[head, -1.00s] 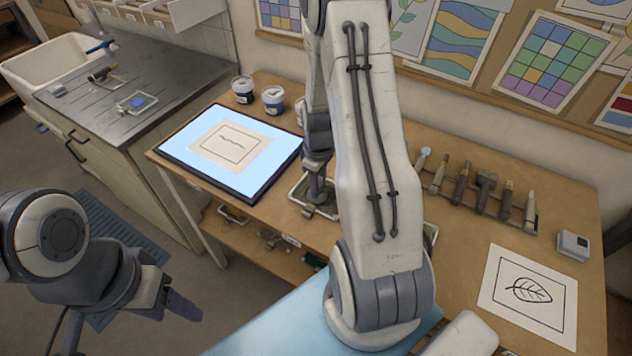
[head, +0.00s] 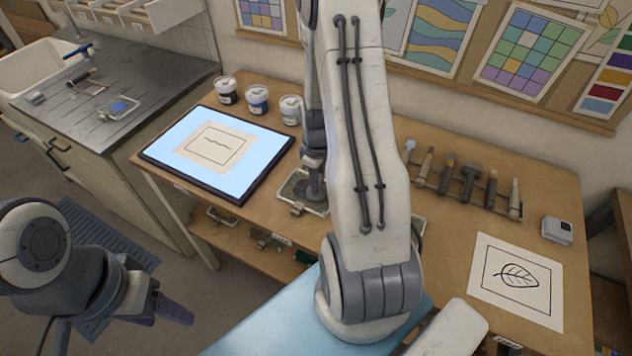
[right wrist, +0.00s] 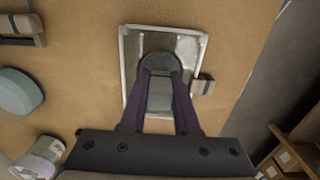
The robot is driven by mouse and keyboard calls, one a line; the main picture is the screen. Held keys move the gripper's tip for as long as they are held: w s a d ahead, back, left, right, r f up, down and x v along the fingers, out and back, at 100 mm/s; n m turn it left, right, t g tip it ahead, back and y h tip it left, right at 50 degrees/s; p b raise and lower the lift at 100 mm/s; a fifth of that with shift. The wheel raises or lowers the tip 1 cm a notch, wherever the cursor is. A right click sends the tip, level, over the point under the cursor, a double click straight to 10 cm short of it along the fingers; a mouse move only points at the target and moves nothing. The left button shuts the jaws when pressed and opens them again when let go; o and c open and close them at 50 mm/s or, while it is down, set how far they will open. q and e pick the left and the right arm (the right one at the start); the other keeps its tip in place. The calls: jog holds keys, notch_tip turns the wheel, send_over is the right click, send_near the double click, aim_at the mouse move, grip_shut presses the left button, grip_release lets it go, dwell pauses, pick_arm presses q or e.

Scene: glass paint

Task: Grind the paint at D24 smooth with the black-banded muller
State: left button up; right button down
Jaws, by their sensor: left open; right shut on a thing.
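My right gripper (right wrist: 160,80) is shut on a muller (right wrist: 159,64) with a dark round foot. The muller stands upright on a metal-framed plate (right wrist: 189,82), where a dull grey film shows in the right wrist view. In the head view this plate (head: 291,204) lies on the wooden bench, right of the light panel, partly hidden by my right arm. The muller's band and any D24 label cannot be made out. My left gripper (head: 172,309) is open and empty, low at the left, away from the bench.
A lit panel (head: 262,178) bearing a drawing lies left of the plate. Paint jars (head: 257,99) stand behind it. A tool rack (head: 470,183) and leaf drawing (head: 518,280) are to the right.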

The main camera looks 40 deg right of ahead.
notch_tip(320, 180, up, 5)
jog(key=p, duration=0.4)
jog(key=shift+f, duration=0.2)
notch_tip(320, 180, down, 3)
jog(key=b, duration=0.3)
jog(key=shift+f, duration=0.15)
jog(key=shift+w+f, duration=0.1)
jog(key=shift+f, duration=0.15)
jog(key=shift+r, duration=0.1)
dwell(0.5)
jog(key=shift+f, duration=0.25)
